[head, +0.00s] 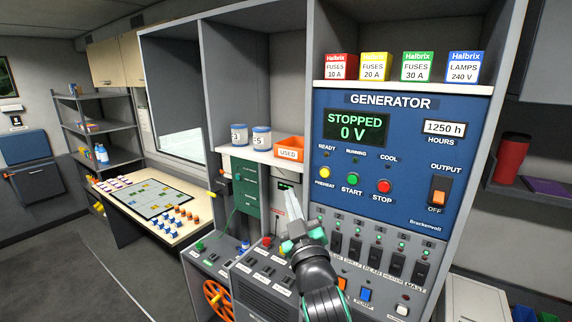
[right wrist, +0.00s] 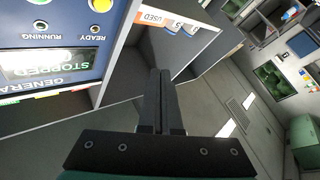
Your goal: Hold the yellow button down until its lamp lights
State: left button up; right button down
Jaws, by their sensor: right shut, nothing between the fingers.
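The yellow PREHEAT button (head: 324,173) sits at the left of a row on the blue generator panel (head: 385,205). It also shows at the top edge of the right wrist view (right wrist: 101,4). The small READY lamp (head: 327,154) above it looks dark. My right gripper (head: 293,220) is in front of the console, below and left of the yellow button and apart from it. Its fingers (right wrist: 160,100) are shut and empty, with the panel off to their left in the wrist view. My left gripper is not in view.
The green START button (head: 353,178) and red STOP button (head: 384,186) are right of the yellow one. The display (head: 357,127) reads STOPPED 0 V. Several breaker switches (head: 372,250) line the panel below. An orange USED bin (head: 289,149) stands on the shelf to the left.

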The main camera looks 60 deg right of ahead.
aim_at(325, 173)
jog(key=shift+s+d+m+g, duration=0.3)
jog(key=shift+s+d, duration=0.7)
jog(key=shift+d, duration=0.25)
jog(key=shift+d, duration=0.1)
jog(key=shift+d+p, duration=0.55)
jog(key=shift+d, duration=3.75)
jog(key=shift+d+r, duration=0.1)
jog(key=shift+d, duration=0.35)
jog(key=shift+d, duration=0.4)
dwell(1.5)
